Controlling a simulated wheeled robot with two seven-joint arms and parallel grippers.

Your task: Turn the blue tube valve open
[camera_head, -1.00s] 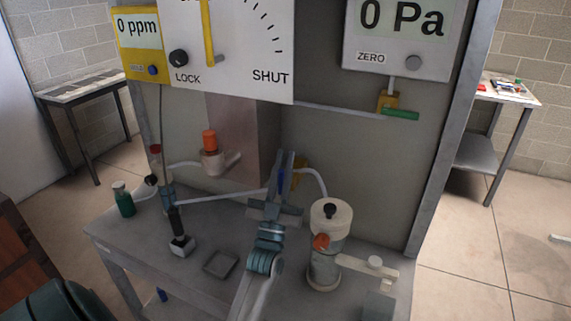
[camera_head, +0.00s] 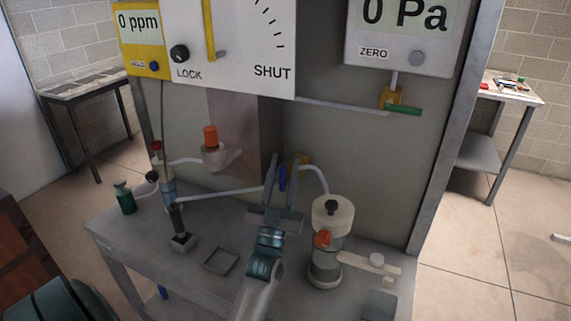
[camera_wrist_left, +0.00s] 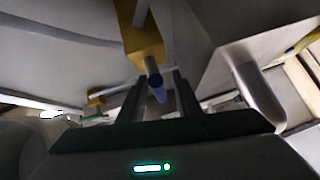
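The blue tube valve handle (camera_head: 283,178) sits on a yellow valve body (camera_head: 299,163) in the white tube line at the middle of the bench. My left gripper (camera_head: 284,172) is open in front of it, with one finger on each side of the handle in the picture. In the left wrist view the blue handle (camera_wrist_left: 156,87) points toward the camera, between the two dark fingers, below its yellow body (camera_wrist_left: 143,45). Whether a finger touches the handle cannot be told. My right gripper is in neither view.
A clear canister with an orange knob (camera_head: 325,255) stands right of my left arm. An orange-capped fitting (camera_head: 211,147) is at left. A yellow valve with a green handle (camera_head: 402,108) hangs under the pressure gauge. A square tray (camera_head: 221,262) lies on the bench (camera_head: 200,290).

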